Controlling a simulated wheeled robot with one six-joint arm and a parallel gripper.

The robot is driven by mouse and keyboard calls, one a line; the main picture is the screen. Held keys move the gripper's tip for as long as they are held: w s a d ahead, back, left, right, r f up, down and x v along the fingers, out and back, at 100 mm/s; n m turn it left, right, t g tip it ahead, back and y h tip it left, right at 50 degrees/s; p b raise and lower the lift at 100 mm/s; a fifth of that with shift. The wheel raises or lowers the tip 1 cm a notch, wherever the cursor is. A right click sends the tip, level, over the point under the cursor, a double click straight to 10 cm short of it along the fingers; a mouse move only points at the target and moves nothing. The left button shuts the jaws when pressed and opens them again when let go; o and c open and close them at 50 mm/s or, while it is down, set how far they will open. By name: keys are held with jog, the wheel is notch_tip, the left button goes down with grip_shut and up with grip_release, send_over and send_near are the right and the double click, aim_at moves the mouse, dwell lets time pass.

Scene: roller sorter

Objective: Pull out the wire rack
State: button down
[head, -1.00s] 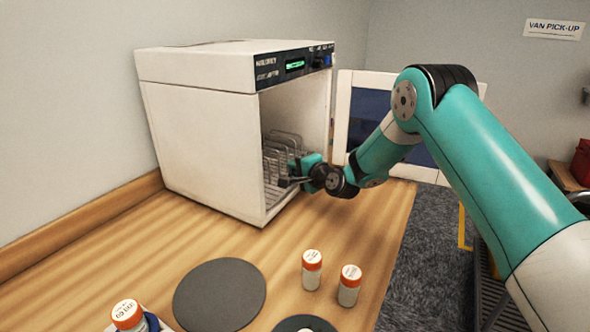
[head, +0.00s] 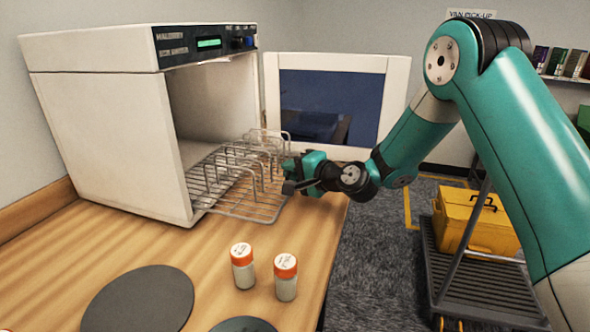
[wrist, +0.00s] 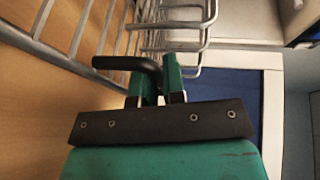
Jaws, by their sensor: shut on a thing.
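The wire rack (head: 245,178) is a silver grid with several upright wire loops. It sticks out of the front of the white box-shaped machine (head: 110,130), its front part over the wooden counter and its back part inside. My gripper (head: 292,183) is at the rack's front edge, on the right side of the rack in the head view. In the wrist view the gripper (wrist: 158,85) is shut on a black handle (wrist: 125,63) beside the rack's wires (wrist: 85,35). The machine's door (head: 330,100) stands open, with a dark blue window.
A yellow case (head: 475,222) sits on a cart (head: 450,265) beyond the counter's right edge.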

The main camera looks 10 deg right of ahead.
jog(key=shift+a, duration=0.1)
jog(key=c, duration=1.2)
grip_release()
jog(key=shift+c, duration=0.2)
jog(key=b+v, duration=0.4)
jog(key=v, duration=1.3)
jog(key=shift+s, duration=0.2)
